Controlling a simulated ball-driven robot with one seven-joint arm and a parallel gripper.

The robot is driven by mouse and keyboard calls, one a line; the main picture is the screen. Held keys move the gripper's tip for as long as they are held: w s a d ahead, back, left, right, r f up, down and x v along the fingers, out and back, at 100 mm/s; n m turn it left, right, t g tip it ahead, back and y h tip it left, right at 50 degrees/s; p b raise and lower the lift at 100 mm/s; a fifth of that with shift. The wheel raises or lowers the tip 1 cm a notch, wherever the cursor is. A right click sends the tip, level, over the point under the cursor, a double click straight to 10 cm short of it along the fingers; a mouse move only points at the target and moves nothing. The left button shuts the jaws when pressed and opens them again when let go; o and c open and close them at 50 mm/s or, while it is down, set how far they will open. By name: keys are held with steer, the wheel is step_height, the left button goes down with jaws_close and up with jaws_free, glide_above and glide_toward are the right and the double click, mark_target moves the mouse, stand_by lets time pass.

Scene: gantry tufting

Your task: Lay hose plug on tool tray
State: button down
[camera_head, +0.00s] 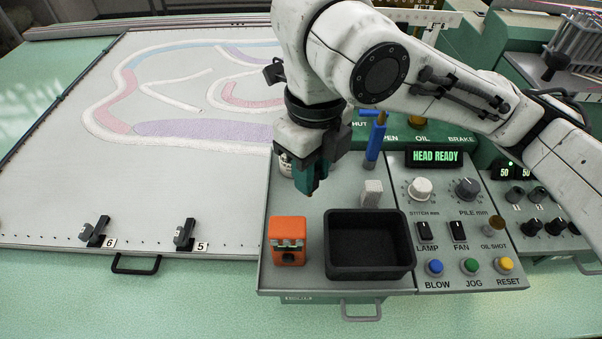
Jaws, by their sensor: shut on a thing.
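My gripper (311,190) points down above the grey console, left of and a little behind the tool tray. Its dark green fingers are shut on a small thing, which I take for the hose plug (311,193). Only a small brownish bit of it shows between the fingertips; the rest is hidden by the fingers. The tool tray (371,276) is a black, open, rectangular tray on the console. Its visible floor is empty. The held thing is apart from the tray.
An orange block (288,228) with a dark opening stands left of the tray. A pale block (372,194) and an upright blue-handled tool (374,147) stand behind it. Knobs, switches and coloured buttons (470,266) lie to the right. A flat tufting bed (200,190) fills the left.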

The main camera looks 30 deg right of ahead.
steer(key=shift+w+d+f, duration=0.1)
steer(key=shift+w+f, duration=0.45)
steer(key=shift+f, duration=0.6)
steer(key=shift+w+f, duration=0.55)
steer(key=shift+f, duration=0.65)
steer(key=shift+w+d+f, duration=0.1)
steer(key=shift+w+f, duration=0.45)
steer(key=shift+f, duration=0.6)
steer(key=shift+f, duration=0.25)
steer(key=c, duration=0.9)
jaws_free()
steer(key=shift+r, duration=0.1)
step_height(320, 180, up, 12)
steer(key=shift+r, duration=0.15)
